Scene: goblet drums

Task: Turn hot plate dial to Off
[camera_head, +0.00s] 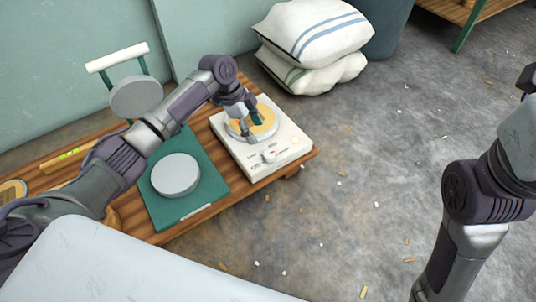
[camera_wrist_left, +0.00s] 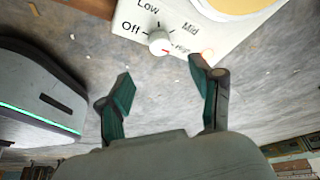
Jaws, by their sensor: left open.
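The white hot plate (camera_head: 287,147) stands on the right end of the low wooden table, with a round tan top. Its small white dial (camera_head: 269,157) is on the front panel. In the left wrist view the dial (camera_wrist_left: 160,42) sits among the labels Off, Low, Mid and one partly legible label; a red mark shows at its lower right edge. My left gripper (camera_head: 251,126) is open above the hot plate. In the left wrist view its teal fingertips (camera_wrist_left: 161,72) are spread on either side below the dial, apart from it. My right gripper is out of view.
A green board (camera_head: 213,187) with a grey disc (camera_head: 175,174) lies left of the hot plate. White striped sacks (camera_head: 313,35) stand behind. A small light (camera_head: 294,141) glows on the hot plate. The floor to the right is open, with scattered bits.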

